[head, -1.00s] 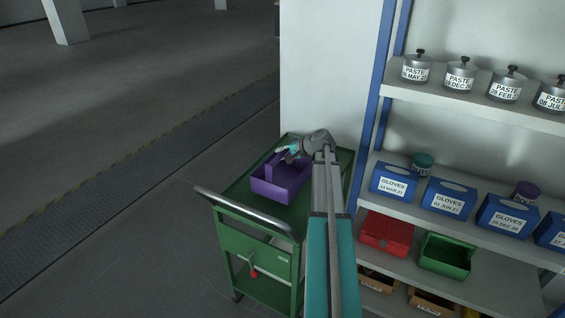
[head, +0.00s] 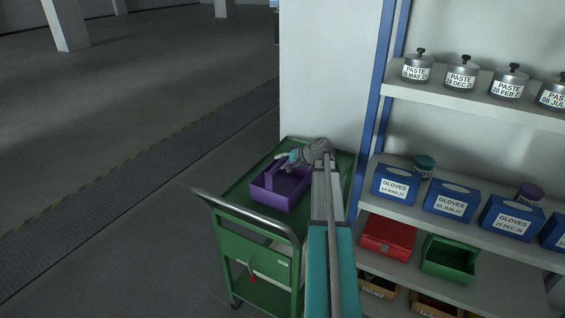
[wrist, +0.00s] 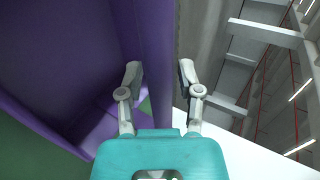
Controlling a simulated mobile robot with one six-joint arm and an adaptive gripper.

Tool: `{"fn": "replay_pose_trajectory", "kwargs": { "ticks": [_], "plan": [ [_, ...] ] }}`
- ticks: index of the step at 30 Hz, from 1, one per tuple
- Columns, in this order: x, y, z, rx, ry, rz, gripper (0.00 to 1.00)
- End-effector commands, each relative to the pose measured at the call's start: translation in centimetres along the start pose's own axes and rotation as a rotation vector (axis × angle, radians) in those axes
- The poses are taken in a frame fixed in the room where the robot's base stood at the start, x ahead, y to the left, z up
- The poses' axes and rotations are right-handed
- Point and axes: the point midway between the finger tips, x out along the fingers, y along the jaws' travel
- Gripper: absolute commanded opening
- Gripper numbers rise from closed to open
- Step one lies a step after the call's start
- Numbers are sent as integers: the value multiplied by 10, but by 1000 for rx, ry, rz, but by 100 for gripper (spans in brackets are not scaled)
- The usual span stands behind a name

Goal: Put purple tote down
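The purple tote (head: 283,199) is upright over the top tray of the green trolley (head: 235,190), low and towards its middle. I cannot tell whether its base touches the tray. My gripper (head: 289,163) is at the tote's upright middle part. In the wrist view, the purple wall of the tote (wrist: 153,45) runs between the two fingers of my gripper (wrist: 160,78), with one finger close on each side. The fingers look shut on this wall. The tote's underside is hidden.
A pale wall (head: 325,80) stands behind the trolley. Open floor (head: 120,130) lies to the left.

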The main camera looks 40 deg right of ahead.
Motion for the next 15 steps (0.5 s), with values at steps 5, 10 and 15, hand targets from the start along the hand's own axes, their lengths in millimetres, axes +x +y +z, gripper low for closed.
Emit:
{"fn": "replay_pose_trajectory", "kwargs": {
  "ticks": [5, 10, 15],
  "plan": [
    [0, 0, 0, 0, 0, 0, 63],
    [0, 0, 0, 0, -1, 0, 63],
    [-1, -2, 0, 0, -1, 0, 63]
  ]
}}
